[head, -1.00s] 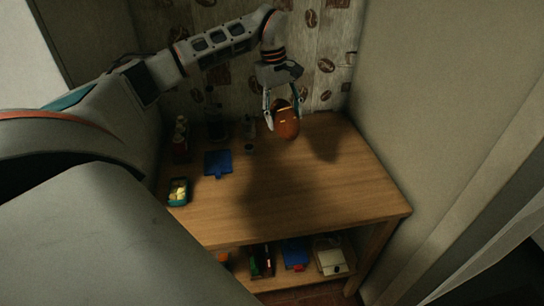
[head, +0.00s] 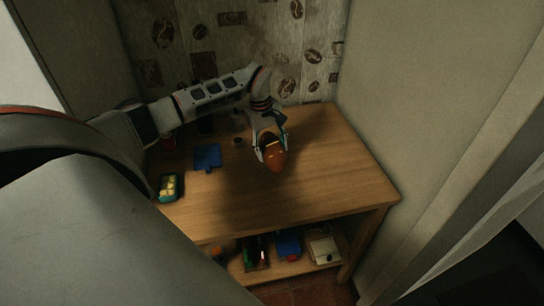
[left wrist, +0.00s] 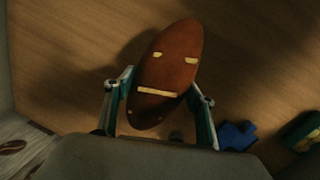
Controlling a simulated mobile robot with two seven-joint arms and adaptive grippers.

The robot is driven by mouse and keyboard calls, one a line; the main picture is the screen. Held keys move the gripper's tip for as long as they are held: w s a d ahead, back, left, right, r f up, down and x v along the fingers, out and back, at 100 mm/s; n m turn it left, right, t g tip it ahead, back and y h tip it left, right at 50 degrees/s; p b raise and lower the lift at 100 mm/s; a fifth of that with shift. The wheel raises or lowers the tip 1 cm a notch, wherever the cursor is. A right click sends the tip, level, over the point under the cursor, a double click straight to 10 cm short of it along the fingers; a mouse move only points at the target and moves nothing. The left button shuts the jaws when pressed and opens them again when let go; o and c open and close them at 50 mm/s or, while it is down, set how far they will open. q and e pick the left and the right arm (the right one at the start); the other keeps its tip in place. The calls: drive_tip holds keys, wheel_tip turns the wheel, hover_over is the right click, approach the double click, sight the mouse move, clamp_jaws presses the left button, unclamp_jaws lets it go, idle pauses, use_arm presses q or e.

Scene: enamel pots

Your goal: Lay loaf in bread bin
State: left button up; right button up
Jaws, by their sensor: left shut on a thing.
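The loaf (head: 274,158) is a brown oval with pale score marks. My left gripper (head: 271,151) is shut on it, with one finger on each side. In the head view they are over the back middle of the wooden table; the gap below the loaf is hard to judge. In the left wrist view the loaf (left wrist: 168,72) lies between the two fingers (left wrist: 158,108), slightly tilted. I cannot make out a bread bin for certain. A cream box (head: 324,250) sits on the lower shelf at the right. My right gripper does not show.
A blue board (head: 207,157) and a dark green tray (head: 169,188) with yellow pieces lie at the table's left. Dark items stand at the back left, partly hidden by my arm. The lower shelf holds a blue item (head: 288,245). The table's right half is clear.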

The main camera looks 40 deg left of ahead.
use_arm(q)
drive_tip(key=shift+f, duration=1.8)
drive_tip(key=shift+f, duration=0.15)
drive_tip(key=o, duration=1.4)
